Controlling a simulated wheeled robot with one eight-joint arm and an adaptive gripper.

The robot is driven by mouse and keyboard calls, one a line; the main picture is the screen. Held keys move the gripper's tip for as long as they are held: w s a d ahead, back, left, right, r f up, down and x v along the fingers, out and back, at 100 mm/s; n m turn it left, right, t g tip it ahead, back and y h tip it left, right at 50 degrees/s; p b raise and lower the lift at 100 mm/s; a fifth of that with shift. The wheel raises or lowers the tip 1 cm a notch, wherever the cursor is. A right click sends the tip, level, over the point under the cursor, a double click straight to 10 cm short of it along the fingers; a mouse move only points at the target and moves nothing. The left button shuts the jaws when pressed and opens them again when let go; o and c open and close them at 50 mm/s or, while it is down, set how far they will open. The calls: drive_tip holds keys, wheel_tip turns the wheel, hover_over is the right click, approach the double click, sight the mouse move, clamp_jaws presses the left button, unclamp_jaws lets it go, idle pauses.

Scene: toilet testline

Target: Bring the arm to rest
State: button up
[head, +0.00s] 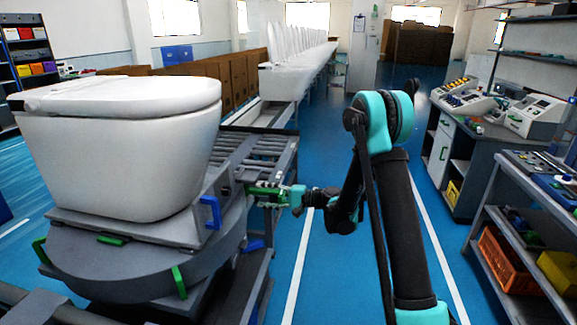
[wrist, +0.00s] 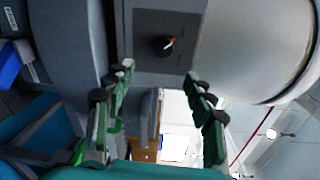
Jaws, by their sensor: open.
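My gripper (head: 262,194) is at the end of my outstretched arm, beside the right side of the turntable. In the wrist view my gripper (wrist: 160,82) shows its two green fingers spread apart with nothing between them. Beyond the fingers is a grey panel (wrist: 140,44) with a black knob (wrist: 164,45) that has a red and white mark. The fingers look apart from the knob. In the head view the knob is not visible.
A white toilet (head: 120,150) sits on the round grey turntable (head: 140,265) at left, with a blue handle (head: 211,212) near my gripper. A roller conveyor (head: 262,150) lies behind. Shelves (head: 525,235) and a control desk (head: 490,115) stand at right. Blue floor between is open.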

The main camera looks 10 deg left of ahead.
drive_tip(key=s+d+f+n+t+h, duration=0.1)
drive_tip(key=s+d+h, duration=0.4)
drive_tip(key=s+d, duration=0.4)
drive_tip(key=s+d+f+h, duration=0.2)
drive_tip(key=s+d+h, duration=0.4)
drive_tip(key=d, duration=1)
drive_tip(key=s+d+f+n+t+h, duration=0.1)
drive_tip(key=s+d+h, duration=0.5)
drive_tip(key=s+d, duration=0.6)
drive_tip(key=shift+s+d+f+n+t, duration=0.2)
drive_tip(key=shift+d+f+n+t, duration=0.1)
drive_tip(key=shift+d+f, duration=0.45)
